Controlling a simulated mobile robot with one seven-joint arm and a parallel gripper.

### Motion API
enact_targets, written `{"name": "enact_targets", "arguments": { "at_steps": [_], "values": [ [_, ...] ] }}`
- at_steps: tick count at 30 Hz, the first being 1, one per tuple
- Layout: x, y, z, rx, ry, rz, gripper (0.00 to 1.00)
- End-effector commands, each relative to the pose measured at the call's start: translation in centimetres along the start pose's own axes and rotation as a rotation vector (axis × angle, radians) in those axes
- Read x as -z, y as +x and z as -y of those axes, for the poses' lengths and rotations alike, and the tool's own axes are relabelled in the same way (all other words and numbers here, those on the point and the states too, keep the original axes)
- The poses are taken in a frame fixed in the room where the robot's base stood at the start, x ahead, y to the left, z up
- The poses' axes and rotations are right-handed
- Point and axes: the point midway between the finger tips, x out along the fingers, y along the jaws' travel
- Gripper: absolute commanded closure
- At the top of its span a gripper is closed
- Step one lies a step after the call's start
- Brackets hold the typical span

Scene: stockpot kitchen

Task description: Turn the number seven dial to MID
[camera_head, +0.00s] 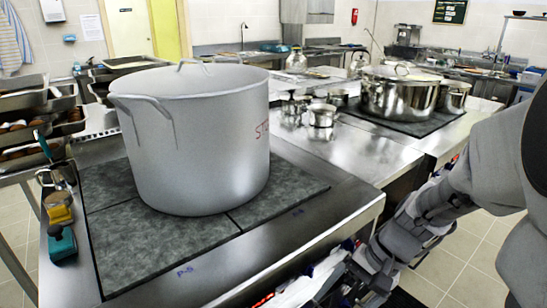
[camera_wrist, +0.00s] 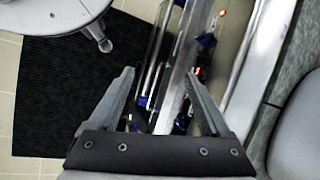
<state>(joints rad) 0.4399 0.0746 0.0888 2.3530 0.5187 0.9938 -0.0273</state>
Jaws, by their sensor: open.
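In the wrist view my gripper (camera_wrist: 159,74) is open, with a wide empty gap between its two fingers. Beyond the fingers runs the shiny front panel (camera_wrist: 170,65) of the cooker, with small dark blue dials and orange lights along it. One blue dial (camera_wrist: 143,102) shows between the fingers and another (camera_wrist: 205,39) lies higher up, past the right finger. No finger is clearly touching a dial. I cannot read any numbers or the MID mark, so I cannot tell which dial is number seven. In the head view my arm reaches down to the front panel (camera_head: 300,287), and the gripper is largely hidden.
A large grey stockpot (camera_head: 195,135) stands on the dark hob plates (camera_head: 285,190) above the panel. The steel counter edge (camera_head: 345,215) overhangs near my arm. A steel pot (camera_head: 400,98) sits further back. A dark mat (camera_wrist: 65,85) and a round stool-like seat (camera_wrist: 60,12) show in the wrist view.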

Motion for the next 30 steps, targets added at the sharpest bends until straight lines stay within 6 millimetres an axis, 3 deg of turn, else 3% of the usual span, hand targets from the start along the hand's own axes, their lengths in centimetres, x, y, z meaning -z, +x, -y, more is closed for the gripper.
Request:
{"name": "enact_targets", "arguments": {
  "at_steps": [3,12,21,30],
  "values": [
    [1.7,2.2,-0.9,0.101,0.154,0.108,0.19],
    [6.0,6.4,-2.5,0.425,0.518,0.323,0.19],
    [11.2,9.4,-4.8,0.832,0.878,0.481,0.19],
    [15.9,11.2,-7.6,1.205,1.161,0.563,0.19]
  ]
}}
